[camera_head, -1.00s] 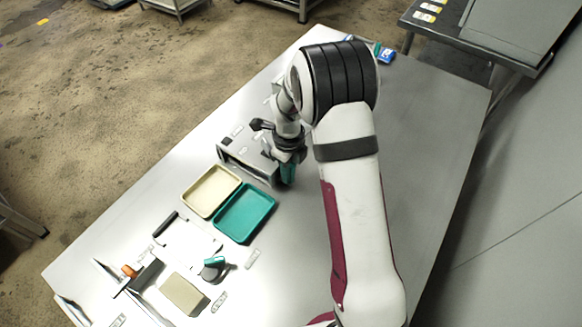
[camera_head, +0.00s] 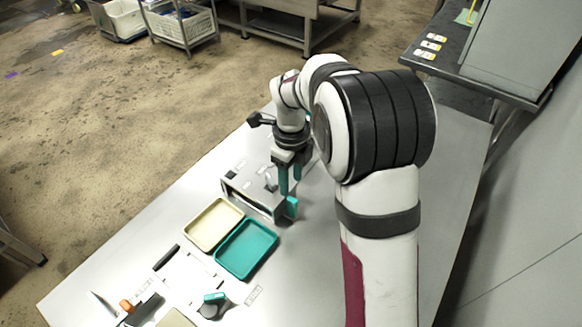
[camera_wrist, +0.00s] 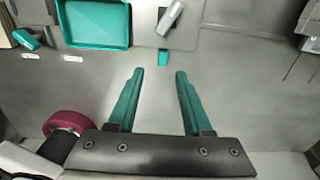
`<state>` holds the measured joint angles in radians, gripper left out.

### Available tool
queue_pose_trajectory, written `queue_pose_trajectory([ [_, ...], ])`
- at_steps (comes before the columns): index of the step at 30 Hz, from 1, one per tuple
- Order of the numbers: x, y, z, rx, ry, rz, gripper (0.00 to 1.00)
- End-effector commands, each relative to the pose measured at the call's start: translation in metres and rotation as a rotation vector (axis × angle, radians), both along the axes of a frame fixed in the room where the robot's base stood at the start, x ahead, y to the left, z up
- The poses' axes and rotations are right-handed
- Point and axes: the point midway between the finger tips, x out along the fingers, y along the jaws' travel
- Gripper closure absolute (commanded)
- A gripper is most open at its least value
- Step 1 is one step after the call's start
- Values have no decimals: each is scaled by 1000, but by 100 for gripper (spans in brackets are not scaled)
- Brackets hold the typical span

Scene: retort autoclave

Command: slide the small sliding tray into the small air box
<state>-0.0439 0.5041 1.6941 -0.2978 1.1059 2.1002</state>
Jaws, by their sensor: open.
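The small air box (camera_head: 238,190) is a low grey metal box on the table, left of my gripper in the head view. In the wrist view its grey top (camera_wrist: 185,36) carries a light grey handle. A teal tab (camera_head: 291,207), apparently the front of the small sliding tray, is at the box's right end; it also shows in the wrist view (camera_wrist: 162,58). The tray's body is not visible. My gripper (camera_head: 290,188) has teal fingers, apart and empty. In the wrist view the fingertips (camera_wrist: 160,74) point toward the tab, one on each side, with a gap short of it.
A cream tray (camera_head: 213,224) and a teal tray (camera_head: 246,250) lie beside the box on the near side. A teal-topped item (camera_head: 214,304) and an orange-topped item (camera_head: 126,306) are nearer the front. The table right of the box is mostly bare.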

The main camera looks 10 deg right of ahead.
Motion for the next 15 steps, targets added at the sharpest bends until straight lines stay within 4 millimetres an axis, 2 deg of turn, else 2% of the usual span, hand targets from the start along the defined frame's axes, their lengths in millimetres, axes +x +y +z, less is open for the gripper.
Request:
queue_pose_trajectory([
  [3, 1, 0, 25, 0, -3, 0, 50],
  [6, 0, 0, 37, 0, 0, 0, 50],
  [15, 0, 0, 41, 0, 1, 0, 50],
])
